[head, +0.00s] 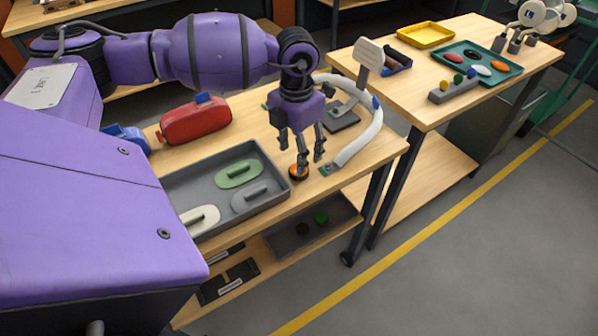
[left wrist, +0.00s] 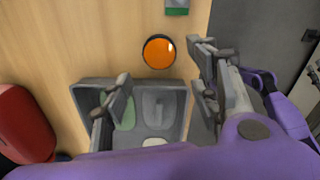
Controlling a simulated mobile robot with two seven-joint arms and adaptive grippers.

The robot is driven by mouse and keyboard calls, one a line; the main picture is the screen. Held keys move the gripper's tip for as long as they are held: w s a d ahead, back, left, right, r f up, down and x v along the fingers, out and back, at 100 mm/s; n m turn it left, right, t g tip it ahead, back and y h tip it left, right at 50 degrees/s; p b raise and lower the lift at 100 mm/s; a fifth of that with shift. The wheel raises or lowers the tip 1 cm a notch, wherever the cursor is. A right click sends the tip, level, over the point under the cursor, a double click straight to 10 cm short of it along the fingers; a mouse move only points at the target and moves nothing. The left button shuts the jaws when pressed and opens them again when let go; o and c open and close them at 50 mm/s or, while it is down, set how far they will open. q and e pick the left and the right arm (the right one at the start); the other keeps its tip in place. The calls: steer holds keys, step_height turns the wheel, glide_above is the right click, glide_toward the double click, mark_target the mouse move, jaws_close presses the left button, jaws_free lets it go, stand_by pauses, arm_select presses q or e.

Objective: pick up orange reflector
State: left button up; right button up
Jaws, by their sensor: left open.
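The orange reflector (head: 299,172) is a small round disc with a dark rim. It lies on the wooden workbench just right of the grey tray, partly hidden by my fingers in the head view. The left wrist view shows it whole (left wrist: 158,51), on bare wood beyond the tray. My left gripper (head: 303,154) comes down above it with fingers spread and nothing between them. In the left wrist view its fingers (left wrist: 160,68) stand wide apart, and the reflector shows in the gap, nearer the right finger. I cannot tell the exact height above it. My right gripper is in neither view.
The grey tray (head: 270,204) holds green, grey and cream handled pieces. A red case (head: 195,121) stands behind it. A white curved arm (head: 362,142) rises close right of my gripper. A second bench (head: 420,99) stands to the right, with trays and small parts.

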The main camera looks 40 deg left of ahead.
mark_target(292, 170)
arm_select(q)
steer(key=f, duration=0.4)
steer(key=w+f, duration=0.1)
steer(key=f, duration=0.1)
steer(key=shift+a+f+p, duration=0.15)
steer(key=shift+f+p, duration=0.15)
steer(key=c, duration=1)
